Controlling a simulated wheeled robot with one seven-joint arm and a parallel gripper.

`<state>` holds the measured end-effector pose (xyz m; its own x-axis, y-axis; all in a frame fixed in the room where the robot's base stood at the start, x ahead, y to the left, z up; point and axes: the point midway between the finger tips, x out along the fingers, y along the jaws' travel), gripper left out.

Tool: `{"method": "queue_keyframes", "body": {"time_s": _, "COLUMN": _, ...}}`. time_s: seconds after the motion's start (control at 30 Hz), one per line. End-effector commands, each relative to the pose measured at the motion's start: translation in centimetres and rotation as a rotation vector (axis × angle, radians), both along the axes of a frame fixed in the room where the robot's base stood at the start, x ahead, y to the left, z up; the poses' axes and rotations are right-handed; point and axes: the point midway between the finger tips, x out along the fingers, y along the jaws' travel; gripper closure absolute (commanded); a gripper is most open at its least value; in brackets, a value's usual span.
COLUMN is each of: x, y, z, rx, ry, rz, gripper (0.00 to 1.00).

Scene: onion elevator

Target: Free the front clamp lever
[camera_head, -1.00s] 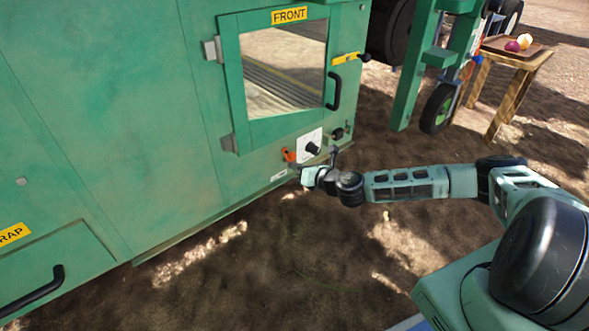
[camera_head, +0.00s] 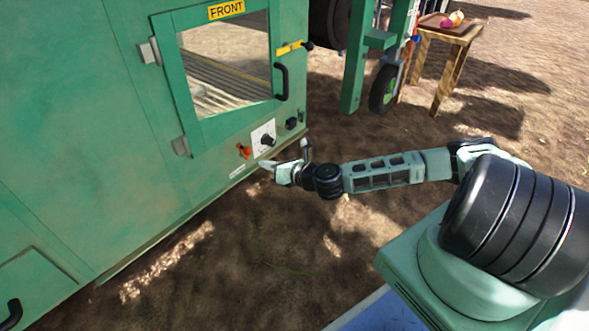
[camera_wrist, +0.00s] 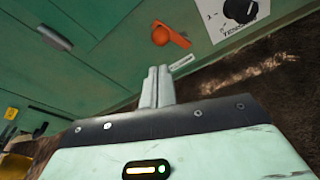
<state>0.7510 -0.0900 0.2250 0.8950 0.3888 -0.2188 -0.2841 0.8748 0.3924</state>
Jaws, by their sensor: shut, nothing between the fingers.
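The green door marked FRONT (camera_head: 227,10) is shut, with a window and a black handle (camera_head: 282,82). A yellow lever with a black knob (camera_head: 290,48) lies across the door's upper right edge. An orange lever (camera_head: 244,151) sits on the panel below the door. It also shows in the wrist view (camera_wrist: 170,36), just beyond my fingertips. My gripper (camera_head: 265,165) is shut and empty, low in front of the panel, just below and right of the orange lever. In the wrist view its fingers (camera_wrist: 158,85) are together. I cannot tell which lever is the clamp lever.
A black tension dial on a white plate (camera_head: 257,134) is right of the orange lever, with a small black knob (camera_head: 291,123) beyond. A wheel (camera_head: 384,88) and green post stand right of the machine. A wooden table (camera_head: 450,38) is farther back. Bare ground is open below.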

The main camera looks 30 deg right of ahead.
Motion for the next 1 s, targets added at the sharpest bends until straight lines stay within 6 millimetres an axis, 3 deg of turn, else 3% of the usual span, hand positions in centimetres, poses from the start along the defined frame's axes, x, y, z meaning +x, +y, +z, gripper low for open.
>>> {"method": "queue_keyframes", "body": {"time_s": 0.3, "x": -6.4, "y": -3.0, "z": 1.6, "rx": 0.000, "ry": 0.000, "rz": -0.003, "gripper": 1.00}}
{"method": "queue_keyframes", "body": {"time_s": 0.5, "x": -9.0, "y": -4.0, "z": 2.2, "rx": -0.002, "ry": 0.000, "rz": -0.002, "gripper": 1.00}}
{"method": "queue_keyframes", "body": {"time_s": 1.0, "x": -10.1, "y": -4.4, "z": 2.4, "rx": -0.001, "ry": 0.000, "rz": 0.002, "gripper": 1.00}}
